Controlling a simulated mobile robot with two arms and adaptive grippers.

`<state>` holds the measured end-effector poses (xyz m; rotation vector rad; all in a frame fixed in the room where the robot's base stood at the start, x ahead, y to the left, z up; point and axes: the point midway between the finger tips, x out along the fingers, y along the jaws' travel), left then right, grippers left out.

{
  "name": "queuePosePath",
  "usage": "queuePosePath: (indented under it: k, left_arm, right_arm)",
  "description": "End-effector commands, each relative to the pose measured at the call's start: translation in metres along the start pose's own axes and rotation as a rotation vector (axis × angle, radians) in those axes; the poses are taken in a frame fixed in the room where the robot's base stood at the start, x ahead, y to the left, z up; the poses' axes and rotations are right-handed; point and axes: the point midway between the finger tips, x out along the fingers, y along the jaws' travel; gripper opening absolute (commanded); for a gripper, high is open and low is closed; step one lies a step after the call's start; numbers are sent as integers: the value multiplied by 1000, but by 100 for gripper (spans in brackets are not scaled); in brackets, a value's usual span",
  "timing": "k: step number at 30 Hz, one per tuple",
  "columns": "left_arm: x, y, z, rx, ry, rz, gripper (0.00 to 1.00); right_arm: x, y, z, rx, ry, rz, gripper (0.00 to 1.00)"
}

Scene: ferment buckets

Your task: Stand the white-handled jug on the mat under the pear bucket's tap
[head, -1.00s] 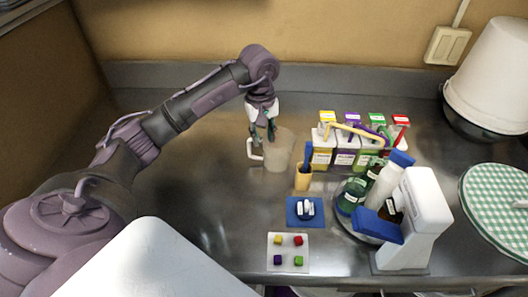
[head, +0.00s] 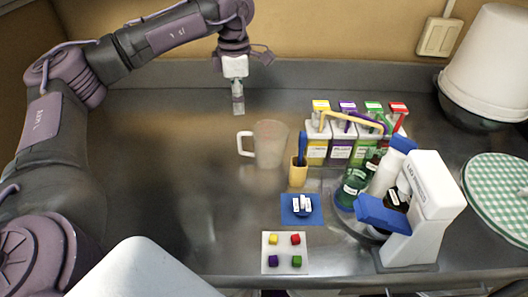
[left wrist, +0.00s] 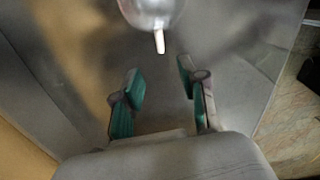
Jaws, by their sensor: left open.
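The jug (head: 271,144) is clear and frosted and stands upright on the steel counter. Its white handle (head: 241,145) points left in the head view. In the left wrist view the jug (left wrist: 152,10) shows at the top edge, with its handle (left wrist: 160,42) pointing toward the gripper. My left gripper (head: 238,108) is open and empty, behind and left of the jug, apart from it. Its two green-padded fingers (left wrist: 160,84) are spread in the left wrist view. I cannot make out a pear bucket, its tap or the mat under it. My right gripper is not in view.
Several labelled boxes (head: 341,146) stand right of the jug. A tan cup (head: 298,174) with a blue item is close in front. Further forward are a blue mat (head: 287,215) and a white tray (head: 267,263). A white device (head: 428,205) stands right. The counter's left is clear.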

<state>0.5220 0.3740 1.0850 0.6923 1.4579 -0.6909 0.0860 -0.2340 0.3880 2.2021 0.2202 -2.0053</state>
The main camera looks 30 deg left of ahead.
Motion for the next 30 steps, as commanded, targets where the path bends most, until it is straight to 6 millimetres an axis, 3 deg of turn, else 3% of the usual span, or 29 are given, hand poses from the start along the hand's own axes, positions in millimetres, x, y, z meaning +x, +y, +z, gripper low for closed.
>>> queuePosePath:
  k: [5, 15, 23, 30]
  left_arm:
    - [14, 1, -3, -60, 1, -7, 42]
    - [74, 0, -3, -55, 1, -5, 42]
    - [94, 0, -4, -54, 2, -5, 42]
    - [129, -1, -5, -55, 1, -5, 42]
  right_arm:
    - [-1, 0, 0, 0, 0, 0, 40]
    - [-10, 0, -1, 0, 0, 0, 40]
    - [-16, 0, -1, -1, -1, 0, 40]
    - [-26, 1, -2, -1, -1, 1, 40]
